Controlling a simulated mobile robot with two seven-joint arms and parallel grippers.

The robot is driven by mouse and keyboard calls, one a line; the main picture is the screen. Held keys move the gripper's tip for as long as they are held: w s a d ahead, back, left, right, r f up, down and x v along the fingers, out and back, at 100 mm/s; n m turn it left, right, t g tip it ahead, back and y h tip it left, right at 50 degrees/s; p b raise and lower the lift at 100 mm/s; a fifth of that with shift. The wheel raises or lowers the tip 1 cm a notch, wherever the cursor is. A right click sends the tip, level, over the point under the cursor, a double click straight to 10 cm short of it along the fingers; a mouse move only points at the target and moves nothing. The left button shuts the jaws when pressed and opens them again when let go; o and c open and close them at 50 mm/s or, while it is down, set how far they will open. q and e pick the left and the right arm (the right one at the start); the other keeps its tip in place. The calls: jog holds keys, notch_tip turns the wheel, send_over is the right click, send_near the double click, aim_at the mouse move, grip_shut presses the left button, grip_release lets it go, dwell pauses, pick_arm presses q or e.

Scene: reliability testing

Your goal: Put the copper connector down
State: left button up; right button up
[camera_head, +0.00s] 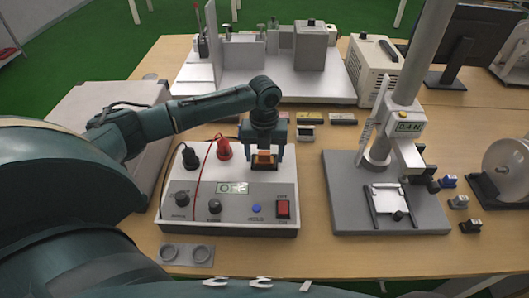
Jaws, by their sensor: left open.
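The copper connector (264,159) is a small orange block on the dark pad at the back right of the white tester box (231,220). My left gripper (264,163) points straight down over it, with one finger on each side. Its jaws are open around the connector. The gripper body hides the top and back of the connector, and I cannot tell whether a finger touches it. My right gripper is not in view.
The tester has red and black plugs, knobs and a red switch (282,209). Several small blocks lie behind the gripper. A grey test stand (343,208) with a column stands to the right. A grey plate with two round recesses (187,254) lies in front.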

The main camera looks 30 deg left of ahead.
aim_at(264, 153)
pick_arm(q)
notch_tip(264, 153, up, 12)
jog(key=shift+r, duration=0.2)
dwell(0.4)
dwell(0.4)
